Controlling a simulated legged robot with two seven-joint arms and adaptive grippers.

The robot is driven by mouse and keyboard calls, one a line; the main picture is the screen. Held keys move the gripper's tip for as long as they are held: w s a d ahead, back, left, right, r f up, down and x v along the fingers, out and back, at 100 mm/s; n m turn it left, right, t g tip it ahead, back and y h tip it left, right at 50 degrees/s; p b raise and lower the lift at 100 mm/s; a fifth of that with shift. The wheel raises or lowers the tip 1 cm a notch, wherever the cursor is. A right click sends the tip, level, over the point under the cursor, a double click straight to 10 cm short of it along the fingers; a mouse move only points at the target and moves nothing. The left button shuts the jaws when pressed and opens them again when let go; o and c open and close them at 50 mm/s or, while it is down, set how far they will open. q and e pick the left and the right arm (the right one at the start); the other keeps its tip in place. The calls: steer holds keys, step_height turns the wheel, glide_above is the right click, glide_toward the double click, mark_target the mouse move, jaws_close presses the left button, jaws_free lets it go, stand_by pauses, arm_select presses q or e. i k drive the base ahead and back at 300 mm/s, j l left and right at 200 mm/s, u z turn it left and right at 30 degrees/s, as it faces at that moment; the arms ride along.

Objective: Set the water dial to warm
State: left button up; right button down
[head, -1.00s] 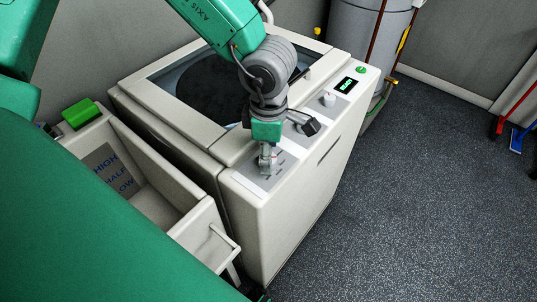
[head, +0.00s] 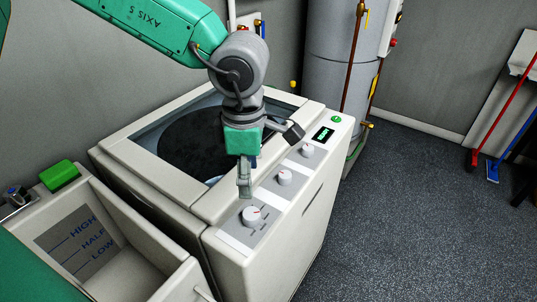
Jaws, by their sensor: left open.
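A white top-loading washer has a light grey control strip along its right side with three round white dials: a near dial (head: 251,216), a middle dial (head: 284,177) and a far dial (head: 307,150). The labels are too small to read, so I cannot tell which one is the water dial. The near dial shows a small red mark toward its upper right. My left gripper (head: 245,192) is open and empty, pointing down just behind the near dial in the picture. It seems apart from the dial. My right gripper is not in view.
The washer (head: 270,265) has a glass lid (head: 195,140), a lit display (head: 323,135) and a green button (head: 336,119). A basin (head: 140,235) marked HIGH, HALF, LOW stands at left with a green block (head: 59,175). A tank (head: 340,50) stands behind.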

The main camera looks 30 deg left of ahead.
mark_target(284, 178)
steer(key=k+l, duration=0.8)
steer(key=k, duration=0.05)
